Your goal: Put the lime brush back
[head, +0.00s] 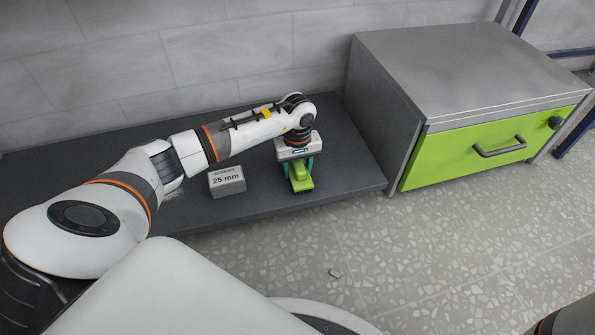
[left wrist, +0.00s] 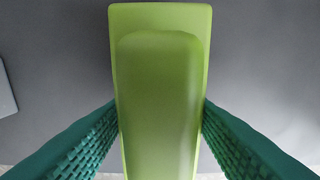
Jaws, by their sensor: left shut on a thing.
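The lime brush (head: 301,183) is a green block with a raised handle, at the dark grey shelf (head: 345,178) near its front edge. My left gripper (head: 299,172) points down over it with its teal fingers on either side, shut on the brush. In the left wrist view the lime brush (left wrist: 160,85) fills the middle, and the ribbed teal fingers of my left gripper (left wrist: 160,130) touch its sides. I cannot tell whether the brush rests on the shelf or is slightly above it. My right gripper is not in view.
A grey block marked "25 mm" (head: 227,181) sits left of my left gripper. A grey cabinet with a lime drawer (head: 490,147), shut, stands at the right. The shelf right of the brush is clear.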

